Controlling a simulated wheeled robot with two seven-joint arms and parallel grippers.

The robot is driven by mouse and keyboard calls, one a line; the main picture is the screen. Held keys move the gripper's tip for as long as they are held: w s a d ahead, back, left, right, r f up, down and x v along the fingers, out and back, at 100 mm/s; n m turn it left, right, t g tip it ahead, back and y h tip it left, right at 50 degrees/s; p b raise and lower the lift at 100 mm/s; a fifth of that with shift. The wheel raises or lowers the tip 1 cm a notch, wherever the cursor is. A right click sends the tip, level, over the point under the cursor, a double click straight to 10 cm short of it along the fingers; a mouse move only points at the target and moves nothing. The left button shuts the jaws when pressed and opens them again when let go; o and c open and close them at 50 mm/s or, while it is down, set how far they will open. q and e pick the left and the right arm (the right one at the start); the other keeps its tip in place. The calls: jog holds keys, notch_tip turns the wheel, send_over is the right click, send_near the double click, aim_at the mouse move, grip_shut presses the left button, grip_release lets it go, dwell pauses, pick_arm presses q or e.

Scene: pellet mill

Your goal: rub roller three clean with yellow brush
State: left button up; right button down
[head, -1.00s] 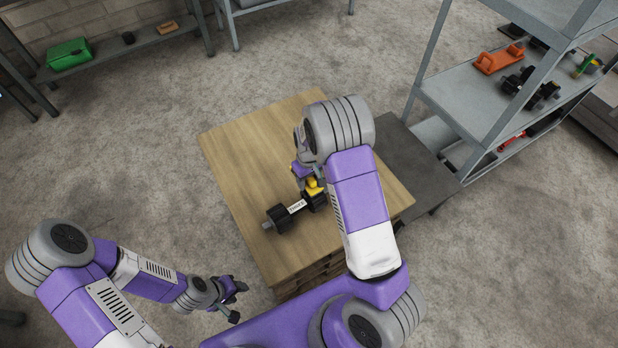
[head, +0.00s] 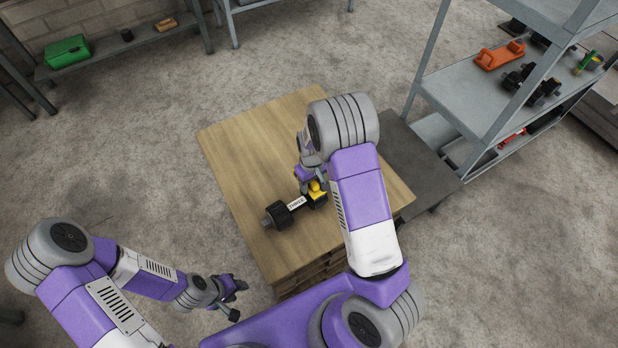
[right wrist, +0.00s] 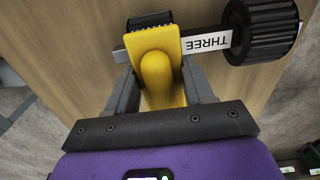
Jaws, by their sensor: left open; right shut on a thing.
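Roller three (head: 290,209) is a black dumbbell-shaped roller with a white label reading THREE. It lies on the wooden table top, and its labelled middle and one black end show in the right wrist view (right wrist: 262,36). My right gripper (head: 312,182) is shut on the yellow brush (right wrist: 155,66). The brush head is over the roller's far end beside the label; I cannot tell if it touches. The brush also shows as a small yellow patch in the head view (head: 318,189). My left gripper (head: 238,292) is open and empty, left of the table and apart from it.
The wooden table (head: 232,150) is otherwise clear. A grey shelf unit (head: 470,90) at right holds an orange tool (head: 499,56) and more black rollers (head: 532,84). A green case (head: 67,50) sits on a bench at the upper left.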

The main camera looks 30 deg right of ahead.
jog(key=shift+s+d, duration=0.2)
jog(key=shift+s, duration=0.95)
jog(key=shift+w+a, duration=0.15)
jog(key=shift+w, duration=0.85)
jog(key=shift+w+a, duration=0.15)
jog(key=shift+w, duration=0.85)
jog(key=shift+s, duration=0.1)
jog(key=shift+s+d, duration=0.15)
jog(key=shift+s, duration=0.85)
jog(key=shift+s+d, duration=0.15)
jog(key=shift+s, duration=0.8)
jog(key=shift+w+d, duration=0.1)
jog(key=shift+w, duration=2)
